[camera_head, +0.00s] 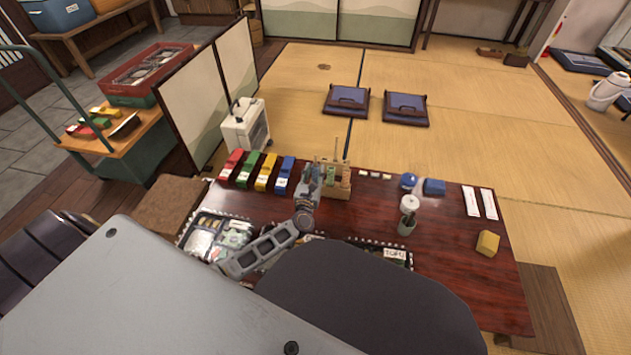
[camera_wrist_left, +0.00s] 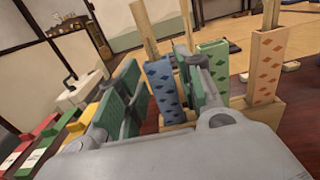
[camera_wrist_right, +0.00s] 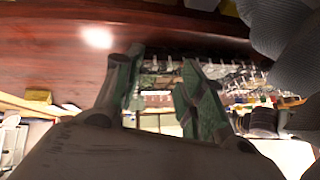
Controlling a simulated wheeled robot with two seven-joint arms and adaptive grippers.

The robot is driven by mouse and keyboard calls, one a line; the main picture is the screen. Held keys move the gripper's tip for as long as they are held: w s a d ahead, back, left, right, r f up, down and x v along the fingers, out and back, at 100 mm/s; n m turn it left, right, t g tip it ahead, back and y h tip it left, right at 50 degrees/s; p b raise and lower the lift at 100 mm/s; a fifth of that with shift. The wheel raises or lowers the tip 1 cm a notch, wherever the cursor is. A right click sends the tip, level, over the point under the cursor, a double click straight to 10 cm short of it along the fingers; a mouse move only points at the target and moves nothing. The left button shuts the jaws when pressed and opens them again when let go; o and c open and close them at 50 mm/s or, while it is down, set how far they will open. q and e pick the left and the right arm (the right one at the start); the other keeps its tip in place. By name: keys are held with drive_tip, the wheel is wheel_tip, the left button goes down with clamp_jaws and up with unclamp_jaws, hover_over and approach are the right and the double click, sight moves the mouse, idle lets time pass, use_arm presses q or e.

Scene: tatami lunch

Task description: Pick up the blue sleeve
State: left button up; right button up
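The blue sleeve (camera_wrist_left: 164,88), with dark diamonds and a wooden stick out of its top, stands upright in a wooden holder (camera_head: 329,190). A green sleeve (camera_wrist_left: 215,66) and a peach sleeve (camera_wrist_left: 267,65) with red diamonds stand beside it. My left gripper (camera_head: 309,178) is open at the holder's left end. In the left wrist view its fingers (camera_wrist_left: 163,85) stand on either side of the blue sleeve, with a gap at the left finger; contact at the right finger is unclear. My right gripper (camera_wrist_right: 163,88) is open and empty, and is not seen in the head view.
Red, green, yellow and blue boxes (camera_head: 285,175) line the table's (camera_head: 455,255) back left. A bento tray (camera_head: 186,232) lies in front, partly hidden by my arm. A bottle (camera_head: 408,215), yellow block (camera_head: 487,243) and white packets (camera_head: 480,203) stand right. Bare tabletop lies between them.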

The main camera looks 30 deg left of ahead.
use_arm(q)
drive_tip(key=shift+x, duration=1.05)
drive_tip(key=shift+c, duration=0.3)
drive_tip(key=c, duration=0.4)
